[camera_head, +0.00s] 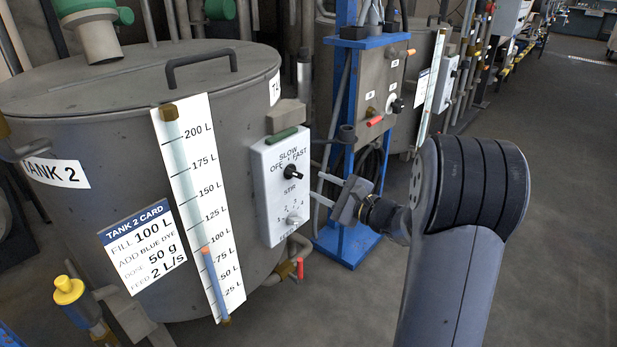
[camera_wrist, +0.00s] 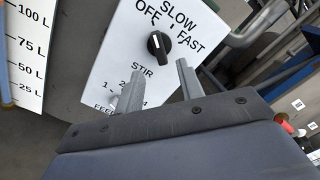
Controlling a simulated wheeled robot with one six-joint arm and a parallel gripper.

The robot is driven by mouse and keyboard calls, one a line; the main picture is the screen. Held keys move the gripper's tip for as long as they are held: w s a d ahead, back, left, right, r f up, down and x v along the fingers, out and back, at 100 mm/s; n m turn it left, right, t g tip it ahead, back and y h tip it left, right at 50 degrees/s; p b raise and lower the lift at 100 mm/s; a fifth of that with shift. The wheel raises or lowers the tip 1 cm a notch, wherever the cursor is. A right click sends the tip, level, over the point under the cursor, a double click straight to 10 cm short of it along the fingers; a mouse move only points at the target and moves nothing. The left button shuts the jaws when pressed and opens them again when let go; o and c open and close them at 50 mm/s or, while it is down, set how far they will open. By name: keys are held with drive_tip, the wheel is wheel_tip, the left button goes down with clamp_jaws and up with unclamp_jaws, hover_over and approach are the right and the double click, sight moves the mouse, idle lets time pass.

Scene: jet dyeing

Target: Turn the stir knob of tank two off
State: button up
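The stir knob (camera_head: 292,171) is a small black knob on the white control panel (camera_head: 273,215) at the right side of tank two (camera_head: 110,95). In the wrist view the knob (camera_wrist: 158,46) sits below the printed words OFF, SLOW and FAST and above STIR. I cannot clearly tell which word its pointer faces. My gripper (camera_wrist: 159,68) is open and empty. Its two fingers are apart, just below the knob in the wrist view, and not closed on it. In the head view my gripper (camera_head: 319,187) is right of the panel. The right finger hides part of the panel's edge.
A lower feed knob (camera_head: 294,218) is on the same panel, partly hidden by my left finger in the wrist view. A blue stand (camera_head: 345,240) with a grey control box (camera_head: 377,95) is behind my gripper. A red-handled valve (camera_head: 299,268) is below the panel. Open floor lies to the right.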

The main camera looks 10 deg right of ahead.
sight(299, 177)
drive_tip(key=v, duration=0.3)
drive_tip(key=shift+s+d, duration=0.1)
drive_tip(key=shift+s, duration=0.15)
drive_tip(key=b+x, duration=0.2)
drive_tip(key=x, duration=0.8)
drive_tip(key=shift+w+a+f, duration=0.1)
drive_tip(key=shift+w+a, duration=0.15)
drive_tip(key=shift+w, duration=0.05)
drive_tip(key=shift+w+r+p, duration=0.1)
drive_tip(key=shift+r+p, duration=0.2)
drive_tip(key=shift+p, duration=0.25)
drive_tip(key=shift+f+m+p, duration=0.1)
drive_tip(key=shift+m+p, duration=0.3)
drive_tip(key=shift+f, duration=0.1)
drive_tip(key=shift+f+b, duration=0.15)
drive_tip(key=shift+b, duration=0.65)
